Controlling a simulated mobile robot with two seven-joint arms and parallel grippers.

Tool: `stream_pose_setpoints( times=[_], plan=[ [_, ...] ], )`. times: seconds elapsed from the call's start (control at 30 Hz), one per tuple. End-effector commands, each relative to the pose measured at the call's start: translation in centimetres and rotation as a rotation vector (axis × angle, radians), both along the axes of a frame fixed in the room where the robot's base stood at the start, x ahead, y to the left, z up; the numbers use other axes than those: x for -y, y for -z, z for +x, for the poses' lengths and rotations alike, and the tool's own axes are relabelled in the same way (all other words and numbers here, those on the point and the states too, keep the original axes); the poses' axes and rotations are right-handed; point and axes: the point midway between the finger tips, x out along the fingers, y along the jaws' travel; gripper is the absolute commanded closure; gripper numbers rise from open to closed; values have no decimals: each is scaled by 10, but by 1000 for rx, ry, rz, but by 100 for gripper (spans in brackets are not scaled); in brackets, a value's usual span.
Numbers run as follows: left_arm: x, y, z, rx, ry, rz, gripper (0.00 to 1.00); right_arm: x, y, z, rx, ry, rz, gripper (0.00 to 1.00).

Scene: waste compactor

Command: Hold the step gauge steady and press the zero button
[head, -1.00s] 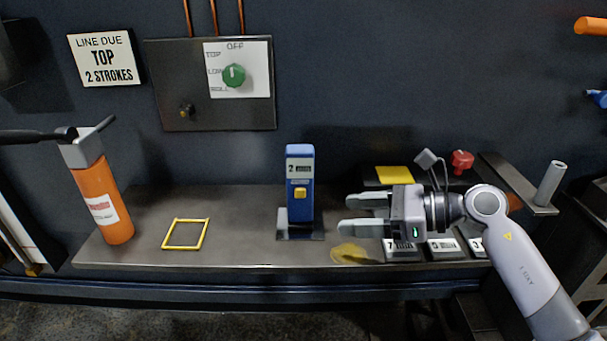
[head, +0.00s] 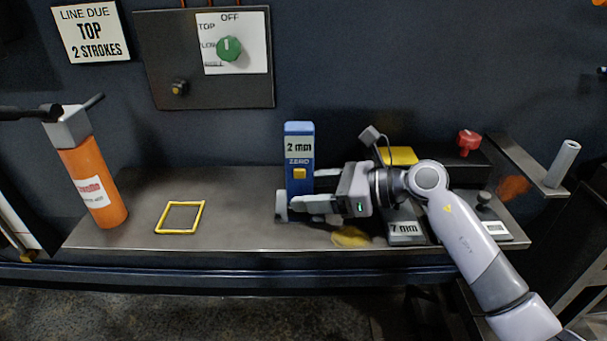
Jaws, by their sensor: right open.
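The step gauge (head: 299,144) is a blue upright block on the bench, with a "2 mm" display and a ZERO label. Its yellow zero button (head: 299,174) is on the front face and unobstructed. My right gripper (head: 302,192) is open and reaches the gauge from the right. One finger passes to the rear right side of the gauge and the other lies low across its front, below the button. Whether either finger touches the gauge is unclear. The gauge's base is partly hidden. My left gripper is not in view.
A yellow square frame (head: 180,217) lies on the bench (head: 235,225) at left, beside an orange cylinder (head: 93,186). Step blocks, one marked "7 mm" (head: 406,230), stand at right. A panel with a green knob (head: 228,49) is on the wall.

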Motion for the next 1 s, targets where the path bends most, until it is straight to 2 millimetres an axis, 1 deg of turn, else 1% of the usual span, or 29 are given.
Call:
stream_pose_setpoints(
  times=[0.1, 0.2, 0.5, 0.53, 0.57, 0.6, 0.63, 0.67, 0.77, 0.8, 0.9, 1.0],
  plan=[
    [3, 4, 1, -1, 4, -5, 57, -9, 4, 3, 0, -1, 1, 36],
    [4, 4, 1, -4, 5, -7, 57, -12, 4, 4, -1, -1, 0, 36],
    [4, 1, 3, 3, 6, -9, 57, -14, 4, 4, -1, 0, 1, 36],
    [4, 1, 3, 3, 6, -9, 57, -14, 4, 4, -1, -1, 1, 43],
    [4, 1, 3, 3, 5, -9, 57, -14, 4, 4, -1, -1, 1, 52],
    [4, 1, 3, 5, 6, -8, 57, -14, 4, 4, -1, -1, 1, 65],
    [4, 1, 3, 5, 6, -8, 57, -14, 4, 4, -1, -1, 1, 75],
    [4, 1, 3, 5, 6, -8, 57, -13, 4, 4, -1, -1, 1, 78],
    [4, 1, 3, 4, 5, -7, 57, -13, 4, 4, -1, -1, 1, 78],
    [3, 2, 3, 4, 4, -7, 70, -13, 4, 4, -1, -1, 1, 78],
    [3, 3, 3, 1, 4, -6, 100, -13, 4, 4, -1, -1, 0, 78],
    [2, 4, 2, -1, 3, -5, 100, -13, 4, 4, -1, 0, 0, 78]
  ],
)
